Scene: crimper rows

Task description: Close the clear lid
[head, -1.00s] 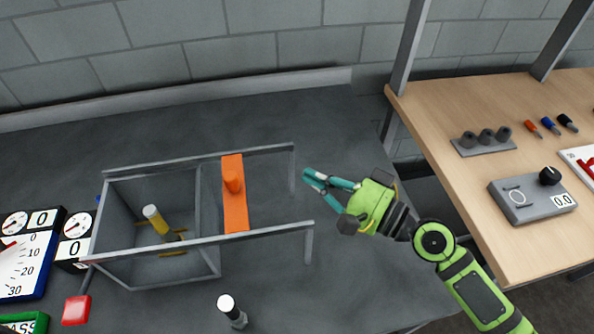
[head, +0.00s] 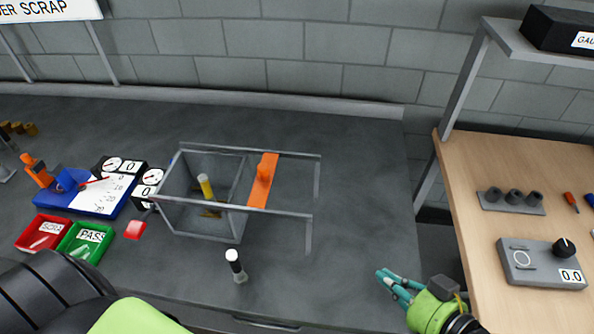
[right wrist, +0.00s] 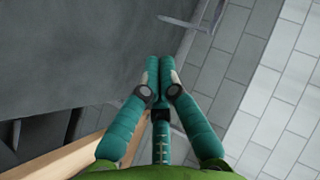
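A box with clear walls and grey edges (head: 190,233) stands on the dark bench, with two grey rails running from it to the right. An orange plate with an upright orange handle (head: 263,180) lies across the rails near the box's right end. The clear lid's own panel is hard to make out. A yellow cylinder (head: 205,186) stands inside the box. My right gripper (head: 385,277) is empty, right of and nearer than the rails, clear of the box. In the right wrist view its fingertips (right wrist: 160,62) are together. My left gripper is not in view.
A white-topped cylinder (head: 235,266) stands in front of the box. A red block (head: 135,229), green tray (head: 75,253) and red tray (head: 28,240) are on the left. A wooden table (head: 480,240) with a grey device is on the right. The bench right of the rails is clear.

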